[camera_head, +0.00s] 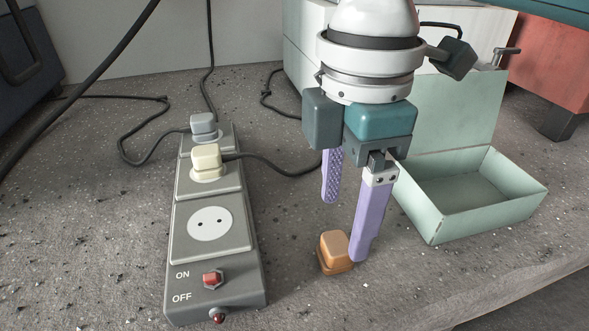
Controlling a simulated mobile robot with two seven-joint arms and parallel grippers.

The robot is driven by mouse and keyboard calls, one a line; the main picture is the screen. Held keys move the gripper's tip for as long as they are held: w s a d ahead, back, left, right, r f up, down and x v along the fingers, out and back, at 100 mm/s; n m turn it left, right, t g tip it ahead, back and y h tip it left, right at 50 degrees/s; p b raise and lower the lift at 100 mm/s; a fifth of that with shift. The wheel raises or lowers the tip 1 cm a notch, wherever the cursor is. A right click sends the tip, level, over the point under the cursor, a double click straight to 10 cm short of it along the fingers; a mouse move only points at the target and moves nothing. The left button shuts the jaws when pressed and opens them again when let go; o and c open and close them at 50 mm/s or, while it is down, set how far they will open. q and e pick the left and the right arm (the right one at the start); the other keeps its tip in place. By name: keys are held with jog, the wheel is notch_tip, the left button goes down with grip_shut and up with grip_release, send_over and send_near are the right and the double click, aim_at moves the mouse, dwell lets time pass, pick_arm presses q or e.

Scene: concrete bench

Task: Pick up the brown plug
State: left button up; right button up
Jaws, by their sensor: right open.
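The brown plug (335,246) lies on the concrete bench, right of the power strip. My right gripper (344,230) points down over it, with its two purple fingers apart and nothing held between them. The nearer finger's tip is at the plug's right side and covers a little of its edge; I cannot tell if they touch. The other finger ends above and behind the plug in the picture. My left gripper is not in view.
The grey power strip (240,262) holds a grey plug (204,125) and a cream plug (207,160); its nearest socket (210,223) is empty. A red switch (212,278) sits below. An open pale green box (440,222) stands right. Black cables (150,98) cross the back.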

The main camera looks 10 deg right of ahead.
aim_at(337, 242)
notch_tip(337, 242, down, 4)
jog(key=shift+s+a+f+b, duration=0.1)
jog(key=shift+a+f+b, duration=0.05)
jog(key=shift+b, duration=0.55)
jog(key=shift+c, duration=0.3)
grip_shut()
